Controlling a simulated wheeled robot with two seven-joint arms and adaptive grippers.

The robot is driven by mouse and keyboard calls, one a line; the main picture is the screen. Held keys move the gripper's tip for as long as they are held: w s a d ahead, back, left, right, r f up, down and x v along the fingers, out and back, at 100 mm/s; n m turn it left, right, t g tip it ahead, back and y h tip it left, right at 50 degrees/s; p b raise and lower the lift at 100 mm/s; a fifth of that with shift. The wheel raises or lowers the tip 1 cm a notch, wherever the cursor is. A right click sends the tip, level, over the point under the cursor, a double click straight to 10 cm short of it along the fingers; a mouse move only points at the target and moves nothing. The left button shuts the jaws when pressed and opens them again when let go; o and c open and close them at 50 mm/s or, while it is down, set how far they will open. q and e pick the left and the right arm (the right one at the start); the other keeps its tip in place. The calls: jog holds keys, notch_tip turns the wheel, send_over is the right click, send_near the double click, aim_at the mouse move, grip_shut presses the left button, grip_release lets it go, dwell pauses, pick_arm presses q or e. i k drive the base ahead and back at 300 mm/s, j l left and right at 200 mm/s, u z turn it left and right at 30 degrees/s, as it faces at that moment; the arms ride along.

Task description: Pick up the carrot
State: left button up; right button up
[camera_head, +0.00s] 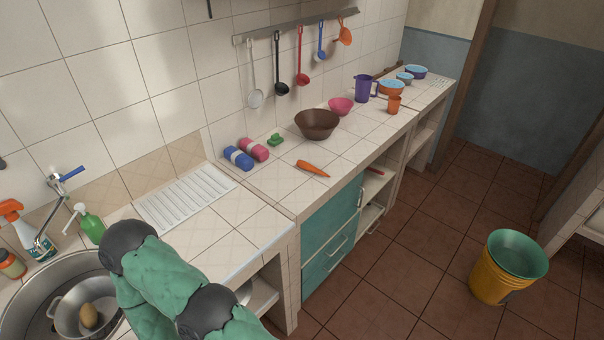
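The orange carrot (312,168) lies on the tiled counter (275,190), near its front edge and in front of the brown bowl. Nothing touches it. One of my arms, with green covering and dark joints, comes up from the bottom edge over the front of the sink. No gripper fingers show in the head view, so neither gripper can be seen.
A brown bowl (316,124), a pink bowl (341,106), a purple pitcher (362,88) and an orange cup (393,104) stand beyond the carrot. Blue (238,158) and pink (254,149) rolls lie left of it. The sink (30,300) holds a pot. Counter around the carrot is clear.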

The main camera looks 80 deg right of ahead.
aim_at(304, 165)
jog(key=z, duration=2.75)
jog(key=u, duration=0.55)
jog(key=i+l+u, duration=0.15)
jog(key=l+u, duration=0.2)
jog(key=u, duration=0.15)
jog(key=i+l+u, duration=0.1)
jog(key=l+u, duration=1.15)
jog(key=u, duration=0.2)
